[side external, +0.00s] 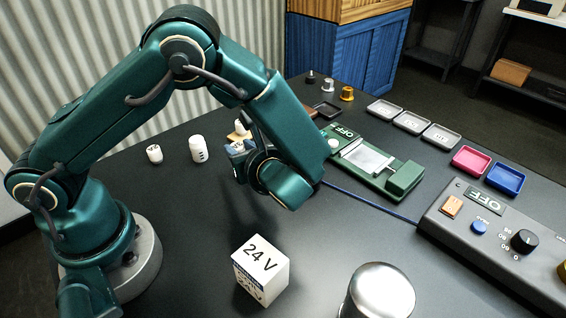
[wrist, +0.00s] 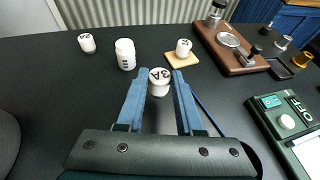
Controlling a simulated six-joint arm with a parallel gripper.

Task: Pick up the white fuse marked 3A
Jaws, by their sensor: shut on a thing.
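The white fuse marked 3A (wrist: 159,86) is between the two blue fingertips of my gripper (wrist: 159,76) in the wrist view, its marked top facing the camera. The fingers are shut on its sides. In the side external view my gripper (side external: 238,148) points down behind my wrist, and the held fuse is mostly hidden there. I cannot tell whether the fuse is clear of the table.
A white 24 V box (side external: 261,267) and a shiny metal cylinder (side external: 378,292) stand at the front. A green unit marked OFF (side external: 405,178) and a grey control box (side external: 495,240) are at right, with a blue cable between. Small trays (side external: 471,159) line the far edge.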

